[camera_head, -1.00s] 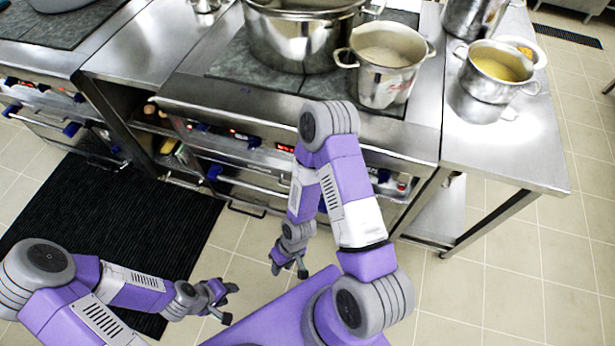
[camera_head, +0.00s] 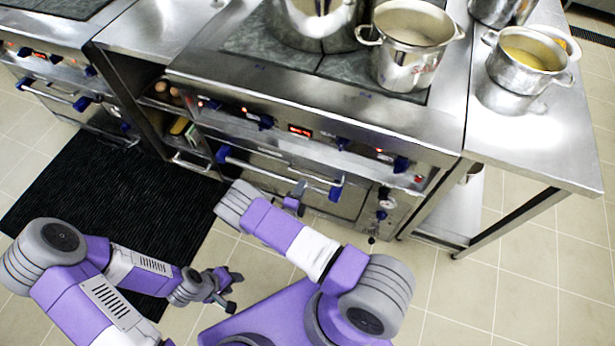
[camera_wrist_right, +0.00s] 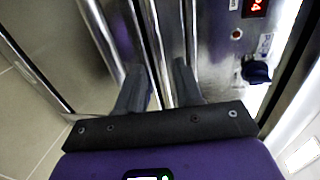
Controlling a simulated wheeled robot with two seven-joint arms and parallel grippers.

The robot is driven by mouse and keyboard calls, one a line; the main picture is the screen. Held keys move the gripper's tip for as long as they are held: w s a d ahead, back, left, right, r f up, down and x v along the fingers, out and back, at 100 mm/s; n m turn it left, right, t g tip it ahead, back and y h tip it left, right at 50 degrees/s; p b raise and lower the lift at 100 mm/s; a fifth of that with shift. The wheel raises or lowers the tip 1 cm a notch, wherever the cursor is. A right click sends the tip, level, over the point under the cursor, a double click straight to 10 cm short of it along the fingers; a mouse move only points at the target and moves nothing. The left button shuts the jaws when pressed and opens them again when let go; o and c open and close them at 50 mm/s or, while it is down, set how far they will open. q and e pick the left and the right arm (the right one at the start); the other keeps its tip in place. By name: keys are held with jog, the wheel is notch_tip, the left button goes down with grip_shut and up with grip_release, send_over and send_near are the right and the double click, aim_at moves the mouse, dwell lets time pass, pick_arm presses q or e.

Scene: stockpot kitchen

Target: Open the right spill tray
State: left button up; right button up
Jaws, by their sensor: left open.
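The right stove (camera_head: 330,110) has a control panel with blue knobs and red displays. A narrow metal front (camera_head: 310,160) lies under the panel; I cannot tell surely whether it is the right spill tray, and it looks closed. A bar handle (camera_head: 265,171) with blue ends runs just below. My right gripper (camera_head: 298,189) is at this stove front, partly hidden by my arm. In the right wrist view, its two fingers (camera_wrist_right: 159,80) are apart, with a metal bar (camera_wrist_right: 155,45) running between them. Contact is unclear. My left gripper (camera_head: 230,290) is open and empty above the floor.
Pots stand on the stove, including a tall one (camera_head: 400,60) near its front edge. Another pot (camera_head: 525,65) stands on the right counter (camera_head: 530,140). A black mat (camera_head: 110,190) lies on the floor at left. The tiled floor at right is clear.

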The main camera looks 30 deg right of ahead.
aim_at(308, 175)
jog(key=b+x, duration=0.2)
jog(key=x, duration=0.5)
jog(key=shift+w, duration=0.15)
grip_shut()
